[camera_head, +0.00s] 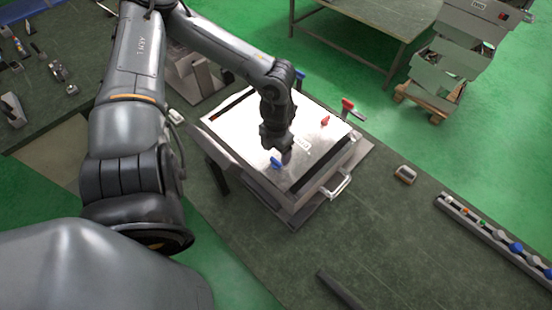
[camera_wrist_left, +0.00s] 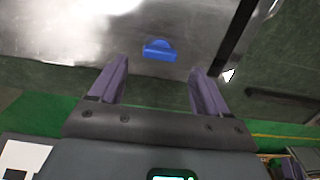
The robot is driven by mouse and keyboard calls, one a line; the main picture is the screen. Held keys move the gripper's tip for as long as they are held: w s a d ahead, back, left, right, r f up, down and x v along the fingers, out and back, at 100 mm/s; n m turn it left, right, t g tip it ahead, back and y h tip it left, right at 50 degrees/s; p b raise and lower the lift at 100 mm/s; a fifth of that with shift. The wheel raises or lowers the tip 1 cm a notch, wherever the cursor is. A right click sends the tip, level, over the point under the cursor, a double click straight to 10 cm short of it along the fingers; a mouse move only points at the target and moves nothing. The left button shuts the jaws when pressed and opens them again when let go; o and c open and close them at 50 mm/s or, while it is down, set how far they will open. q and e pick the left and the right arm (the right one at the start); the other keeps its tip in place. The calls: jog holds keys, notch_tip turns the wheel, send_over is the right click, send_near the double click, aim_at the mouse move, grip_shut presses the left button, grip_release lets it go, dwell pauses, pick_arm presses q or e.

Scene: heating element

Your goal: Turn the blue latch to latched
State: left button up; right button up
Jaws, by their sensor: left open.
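The blue latch (camera_head: 275,162) is a small blue knob near the front edge of the metal box's shiny top (camera_head: 240,125). In the left wrist view the blue latch (camera_wrist_left: 159,50) lies beyond the fingertips, roughly between their lines. My left gripper (camera_head: 284,156) hangs just right of the latch in the head view. In the left wrist view my left gripper (camera_wrist_left: 160,68) has its two purple-grey fingers spread with nothing between them. The gripper appears apart from the latch. My right gripper does not show.
A red knob (camera_head: 325,120) sits on the box top, and a red-handled part (camera_head: 348,104) stands at its far edge. A metal handle (camera_head: 338,186) sticks out at the box's right side.

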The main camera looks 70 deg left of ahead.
aim_at(276, 161)
pick_arm(q)
jog(key=shift+f+b, duration=0.45)
jog(key=shift+f, duration=1.95)
jog(key=c, duration=1.1)
jog(key=shift+o, duration=0.2)
